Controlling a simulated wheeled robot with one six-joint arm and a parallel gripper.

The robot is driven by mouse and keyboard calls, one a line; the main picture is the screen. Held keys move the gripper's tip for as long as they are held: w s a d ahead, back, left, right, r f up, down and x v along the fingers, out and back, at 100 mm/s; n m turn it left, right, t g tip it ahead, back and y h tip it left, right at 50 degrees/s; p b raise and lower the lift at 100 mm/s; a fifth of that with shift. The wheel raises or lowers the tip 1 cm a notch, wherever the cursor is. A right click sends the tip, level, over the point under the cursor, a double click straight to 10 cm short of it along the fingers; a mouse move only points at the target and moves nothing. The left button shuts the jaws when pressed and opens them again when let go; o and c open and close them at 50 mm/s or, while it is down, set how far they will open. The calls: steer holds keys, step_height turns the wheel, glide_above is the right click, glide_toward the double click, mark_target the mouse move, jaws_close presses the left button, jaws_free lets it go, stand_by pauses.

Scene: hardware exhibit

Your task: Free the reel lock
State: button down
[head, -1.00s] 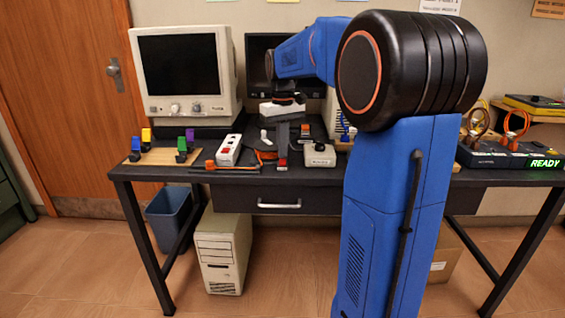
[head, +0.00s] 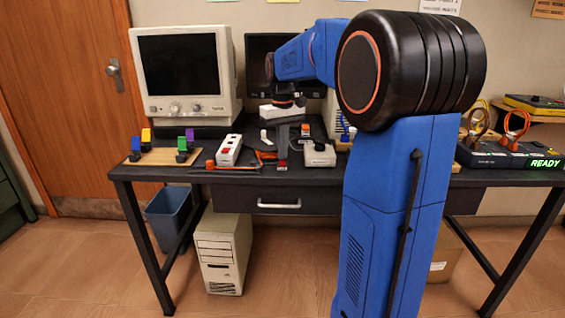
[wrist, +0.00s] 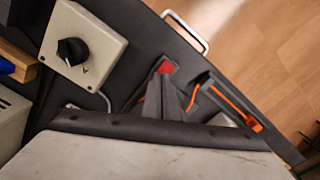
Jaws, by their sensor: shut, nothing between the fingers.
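I cannot tell for sure which part is the reel lock. My gripper (head: 282,158) points down at the table near its front edge, and its dark fingers are together and empty. In the wrist view my gripper (wrist: 170,88) reaches toward a small red patch (wrist: 165,67); whether they touch is unclear. Beside it lies a dark slotted piece with an orange strip (wrist: 236,107), and an orange cord (wrist: 194,98) runs close to the fingers. The fingers and the pale wrist part hide some of this area.
A pale box with a black knob (wrist: 88,45) stands just beside my gripper; it also shows in the head view (head: 319,157). A white block with red buttons (head: 228,150) lies left. Coloured clips stand on a wooden board (head: 160,157). A monitor (head: 187,75) stands behind.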

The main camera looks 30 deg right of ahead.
steer(key=shift+f, duration=0.35)
stand_by(0.3)
step_height(320, 180, up, 7)
stand_by(0.9)
stand_by(0.5)
steer(key=s+a+f+t, duration=0.1)
steer(key=s+a+f, duration=0.4)
steer(key=s, duration=0.5)
steer(key=s+a+f+t, duration=0.2)
steer(key=s+a+f, duration=0.3)
steer(key=s, duration=0.5)
steer(key=s+a+f+t, duration=0.1)
steer(key=s+a+f, duration=0.4)
steer(key=s, duration=0.5)
steer(key=shift+s+a+f+n+t, duration=0.15)
steer(key=shift+a+f+n+t, duration=0.25)
steer(key=shift+f, duration=0.25)
steer(key=shift+r, duration=0.1)
